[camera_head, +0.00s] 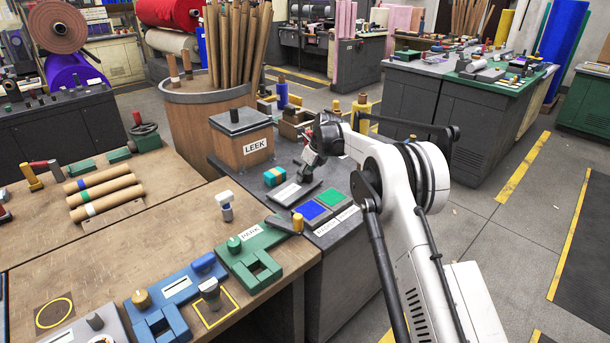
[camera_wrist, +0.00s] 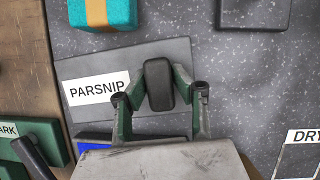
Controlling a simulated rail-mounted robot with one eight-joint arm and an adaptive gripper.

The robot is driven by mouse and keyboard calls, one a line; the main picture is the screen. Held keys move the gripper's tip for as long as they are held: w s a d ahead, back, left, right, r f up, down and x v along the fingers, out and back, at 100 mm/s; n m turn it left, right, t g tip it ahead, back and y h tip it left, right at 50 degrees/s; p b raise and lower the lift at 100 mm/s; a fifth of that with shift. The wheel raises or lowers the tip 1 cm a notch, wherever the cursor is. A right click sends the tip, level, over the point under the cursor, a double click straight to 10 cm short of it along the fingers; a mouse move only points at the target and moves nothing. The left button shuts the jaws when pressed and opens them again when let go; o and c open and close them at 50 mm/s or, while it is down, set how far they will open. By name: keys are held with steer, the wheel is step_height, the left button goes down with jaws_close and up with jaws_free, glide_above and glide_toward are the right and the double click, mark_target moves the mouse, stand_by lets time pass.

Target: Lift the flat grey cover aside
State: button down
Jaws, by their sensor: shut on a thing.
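The flat grey cover (camera_head: 310,188) lies on or just above the dark speckled counter, beside the LEEK box. In the wrist view the cover (camera_wrist: 112,62) shows a white PARSNIP label and a dark upright knob (camera_wrist: 158,72). My gripper (camera_wrist: 160,92) is shut on that knob, with one green finger on each side. In the head view my gripper (camera_head: 309,168) is at the cover, partly hidden by my wrist. I cannot tell whether the cover is clear of the counter. What is under it is hidden.
A teal and orange block (camera_head: 275,176) stands close behind the cover. Blue (camera_head: 312,212) and green (camera_head: 333,197) squares lie in front of it. The wooden LEEK box (camera_head: 241,146) is at the left. A dark block (camera_wrist: 253,12) and a DRY label (camera_wrist: 304,139) are at the right in the wrist view.

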steer(key=shift+f, duration=0.45)
steer(key=c, duration=1.7)
jaws_free()
steer(key=shift+o, duration=0.2)
steer(key=shift+w+d+b, duration=0.15)
steer(key=shift+w+b, duration=0.05)
steer(key=shift+b, duration=0.2)
steer(key=shift+r, duration=0.1)
steer(key=shift+s+r, duration=0.2)
steer(key=shift+r, duration=0.1)
steer(key=shift+s+a+p+v, duration=0.15)
steer(key=shift+p+v, duration=0.1)
steer(key=shift+v, duration=0.75)
steer(key=shift+s+a+p+v, duration=0.1)
steer(key=shift+s+p+v, duration=0.15)
steer(key=shift+v, duration=0.75)
steer(key=shift+s+a+p+v, duration=0.1)
steer(key=shift+p+v, duration=0.15)
steer(key=shift+v, duration=0.75)
steer(key=shift+o, duration=0.2)
steer(key=o, duration=0.5)
